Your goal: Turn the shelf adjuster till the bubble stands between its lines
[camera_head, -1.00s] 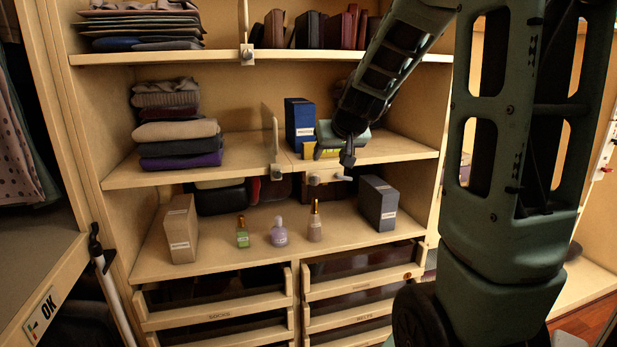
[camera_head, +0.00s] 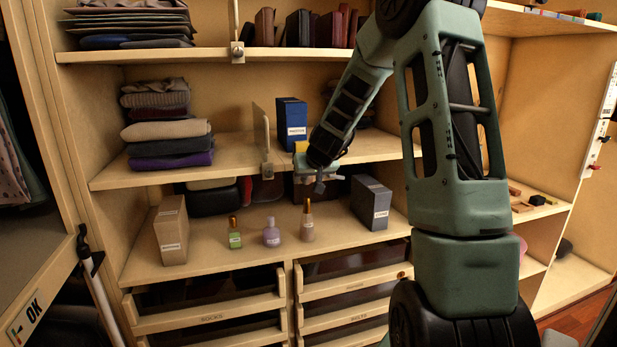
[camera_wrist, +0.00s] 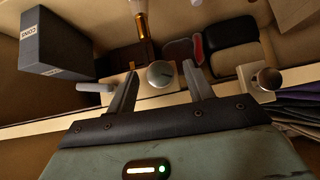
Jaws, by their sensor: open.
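A round metal knob (camera_wrist: 160,74) sits on a cream bracket plate (camera_wrist: 146,88) at the shelf's front edge in the wrist view. I take it for the shelf adjuster. My gripper (camera_wrist: 160,88) is open, with one finger on each side of the knob; I cannot tell whether they touch it. A pale bar (camera_wrist: 95,87) juts from the plate. In the head view my gripper (camera_head: 320,182) is at the front edge of the middle shelf (camera_head: 235,158) and largely hides the adjuster. No bubble or lines can be made out.
A second knob (camera_head: 266,171) is under the upright divider (camera_head: 262,135); it also shows in the wrist view (camera_wrist: 268,79). Below stand a dark box (camera_head: 371,203), a tan box (camera_head: 171,231) and small bottles (camera_head: 271,233). An OK card (camera_head: 30,316) is at lower left.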

